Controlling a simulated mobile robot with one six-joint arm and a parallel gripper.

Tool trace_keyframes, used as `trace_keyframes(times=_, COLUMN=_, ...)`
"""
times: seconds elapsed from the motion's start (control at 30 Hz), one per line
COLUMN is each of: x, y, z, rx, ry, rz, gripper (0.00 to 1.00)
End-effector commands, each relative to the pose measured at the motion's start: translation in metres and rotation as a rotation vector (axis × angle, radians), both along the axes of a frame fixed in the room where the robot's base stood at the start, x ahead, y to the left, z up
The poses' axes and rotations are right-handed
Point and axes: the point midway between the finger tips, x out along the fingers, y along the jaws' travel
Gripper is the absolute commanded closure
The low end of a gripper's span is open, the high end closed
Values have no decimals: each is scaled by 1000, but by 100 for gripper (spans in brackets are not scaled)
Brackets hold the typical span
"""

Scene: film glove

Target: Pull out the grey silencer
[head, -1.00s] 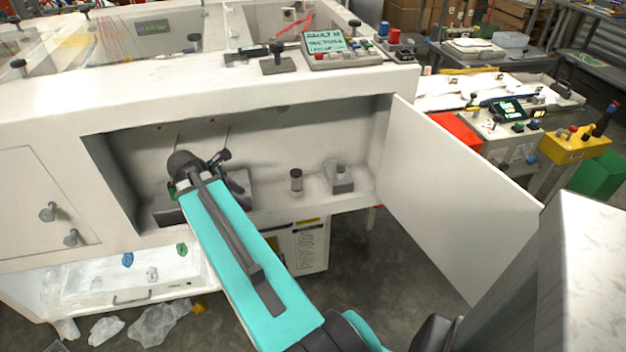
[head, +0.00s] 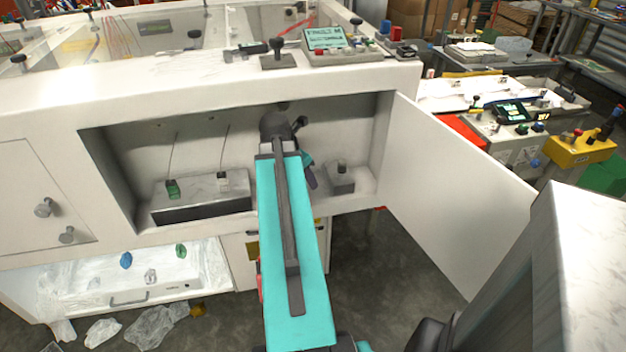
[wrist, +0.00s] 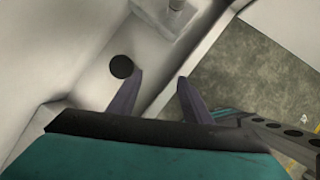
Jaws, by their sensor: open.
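A small upright cylinder with a round dark top (wrist: 121,66) stands on the cabinet shelf in the wrist view. It looks like the silencer, though its grey body is not clear from above. In the head view it is hidden behind my arm. My gripper (wrist: 159,78) is open and empty, its two purple-grey fingers spread. The dark top lies just left of the left fingertip, outside the gap; I cannot tell whether they touch. In the head view my gripper (head: 311,180) is inside the open cabinet, left of a grey block with a knob (head: 341,182).
The block also shows in the wrist view (wrist: 170,18). An open white door (head: 450,190) bounds the right side. The cabinet's top edge overhangs the shelf.

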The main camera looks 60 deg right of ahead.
Motion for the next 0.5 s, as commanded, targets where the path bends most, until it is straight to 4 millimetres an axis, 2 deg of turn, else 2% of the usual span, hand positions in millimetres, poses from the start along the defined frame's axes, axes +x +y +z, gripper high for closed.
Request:
trace_keyframes(times=0.1, x=-19, y=-13, z=0, rx=9, ry=2, rz=19, gripper=55)
trace_keyframes(times=0.2, x=-29, y=-19, z=2, rx=15, ry=3, rz=35, gripper=55)
trace_keyframes(times=0.5, x=-37, y=-25, z=3, rx=19, ry=4, rz=48, gripper=55)
